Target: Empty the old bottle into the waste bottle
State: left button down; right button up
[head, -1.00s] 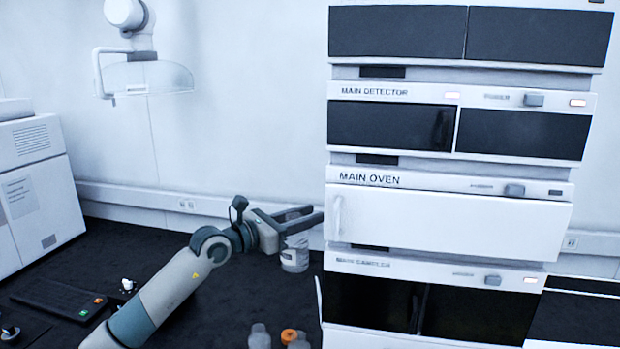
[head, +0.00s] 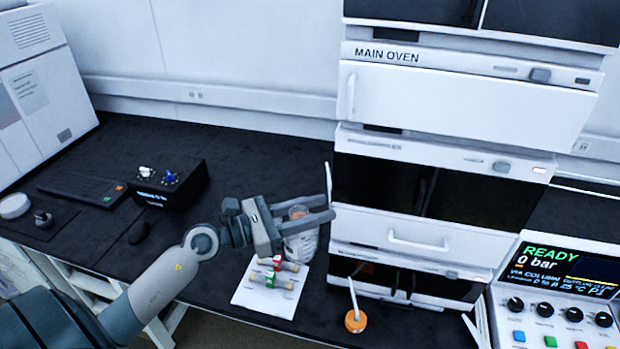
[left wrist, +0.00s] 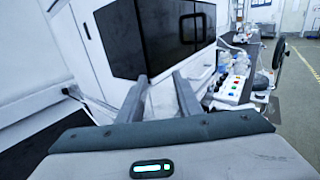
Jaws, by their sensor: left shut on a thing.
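My left gripper (head: 318,208) is shut on a clear bottle (head: 300,245), held upright or nearly so in front of the instrument stack. The bottle's body hangs below the fingers. A patch of orange shows between the fingers; I cannot tell whether it belongs to this bottle or lies behind it. In the left wrist view, the two fingers (left wrist: 160,85) show with something pale between them. An orange cap (head: 355,320) with a pale tube rising from it is lower right of the held bottle; the bottle body under it is not clear. My right gripper is not in view.
The instrument stack (head: 440,95) stands close to the right of the gripper. A control panel (head: 560,280) is at the lower right. Dark bench (head: 235,150) is clear behind the arm.

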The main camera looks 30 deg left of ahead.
pick_arm(q)
jog(key=s+d+f+n+t+y+b, duration=0.1)
jog(key=s+d+f+b, duration=0.3)
jog(key=d+f, duration=0.2)
jog(key=shift+d+y, duration=0.4)
jog(key=shift+d, duration=0.75)
jog(key=shift+s+r, duration=0.1)
